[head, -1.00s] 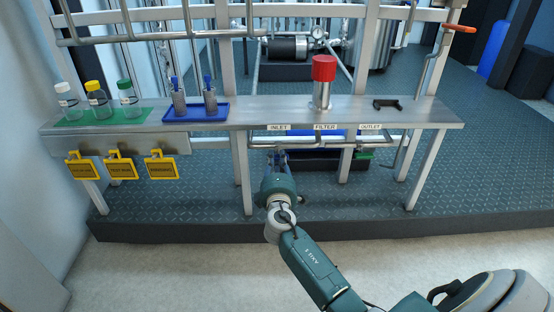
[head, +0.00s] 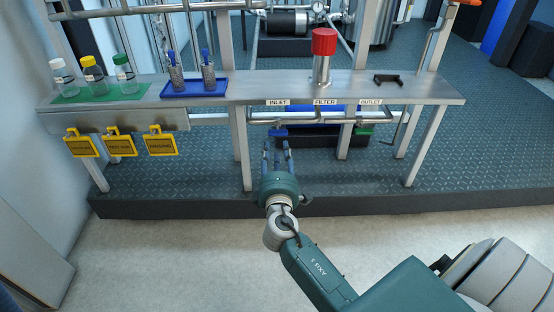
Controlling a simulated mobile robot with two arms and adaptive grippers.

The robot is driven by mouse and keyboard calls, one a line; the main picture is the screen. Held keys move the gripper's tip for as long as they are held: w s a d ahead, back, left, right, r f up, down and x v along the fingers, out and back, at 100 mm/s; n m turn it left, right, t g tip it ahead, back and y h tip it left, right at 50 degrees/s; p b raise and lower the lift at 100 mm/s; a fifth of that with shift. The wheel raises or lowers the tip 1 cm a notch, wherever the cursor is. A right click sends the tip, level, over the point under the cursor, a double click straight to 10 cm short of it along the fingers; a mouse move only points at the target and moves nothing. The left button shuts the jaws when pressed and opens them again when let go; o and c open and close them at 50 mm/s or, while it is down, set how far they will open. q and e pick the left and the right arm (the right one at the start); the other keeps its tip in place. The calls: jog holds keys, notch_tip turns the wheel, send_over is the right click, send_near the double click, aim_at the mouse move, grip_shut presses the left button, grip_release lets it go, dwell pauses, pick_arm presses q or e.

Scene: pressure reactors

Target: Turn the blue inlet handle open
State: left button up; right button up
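The blue inlet handle (head: 278,132) shows as a small blue piece on the pipe below the INLET label (head: 277,103). My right gripper (head: 277,152) is just below and in front of it in the head view, with its fingers pointing at the pipe. The fingers are apart with a gap between them, and nothing shows in the gap. The fingertips appear close to the handle; I cannot tell whether they touch it. The green outlet handle (head: 363,131) sits on the pipe to the right. My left gripper is not in view.
A metal bench (head: 400,92) runs above the pipe, with a red-capped filter (head: 323,45) and a black bracket (head: 389,79). A blue tray (head: 195,89), several bottles on a green mat (head: 100,95) and yellow tags (head: 120,143) are left. Bench legs flank the pipe.

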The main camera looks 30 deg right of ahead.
jog(key=shift+v, duration=1.7)
jog(key=shift+a, duration=0.1)
